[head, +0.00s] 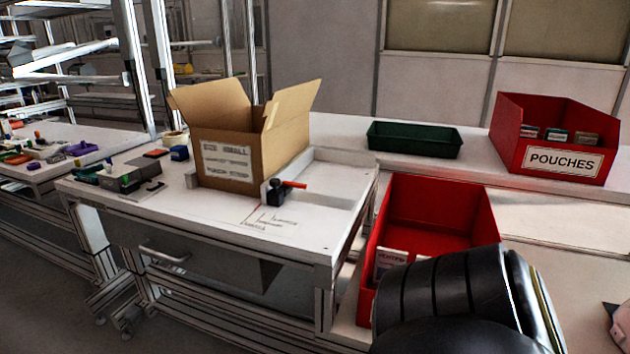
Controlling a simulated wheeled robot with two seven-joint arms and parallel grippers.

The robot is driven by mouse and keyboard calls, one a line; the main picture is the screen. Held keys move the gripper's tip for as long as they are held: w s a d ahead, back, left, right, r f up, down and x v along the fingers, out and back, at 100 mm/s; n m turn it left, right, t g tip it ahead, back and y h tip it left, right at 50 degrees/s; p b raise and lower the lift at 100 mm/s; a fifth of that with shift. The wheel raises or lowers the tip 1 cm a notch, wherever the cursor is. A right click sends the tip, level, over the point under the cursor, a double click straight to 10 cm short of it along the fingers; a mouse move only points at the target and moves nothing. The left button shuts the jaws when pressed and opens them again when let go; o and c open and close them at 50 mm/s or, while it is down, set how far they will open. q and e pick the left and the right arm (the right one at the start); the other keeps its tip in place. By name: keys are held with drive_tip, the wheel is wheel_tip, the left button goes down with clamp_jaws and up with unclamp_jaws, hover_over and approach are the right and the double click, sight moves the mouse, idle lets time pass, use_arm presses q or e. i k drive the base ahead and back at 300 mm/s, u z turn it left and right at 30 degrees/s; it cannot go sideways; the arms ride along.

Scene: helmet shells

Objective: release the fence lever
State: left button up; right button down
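The fence lever (294,184) is a short red-orange handle on a black clamp block (277,192). It points to the right, close to level, in front of the cardboard box's right corner. A white fence (340,158) runs behind and to the right of the box on the white worktable. The open cardboard box (226,158) stands upright with its flaps spread, beside the clamp. A black rounded arm part of mine fills the lower right, well away from the lever.
A red bin (482,208) stands right of the table, partly hidden by my arm. A red POUCHES bin (562,159) and a green tray (414,139) sit on the back counter. Small parts (126,180) lie left of the box. The table's front right is clear.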

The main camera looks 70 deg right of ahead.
sight(295, 185)
drive_tip(key=z, duration=1.15)
drive_tip(key=i, duration=1.15)
drive_tip(key=z, duration=1.2)
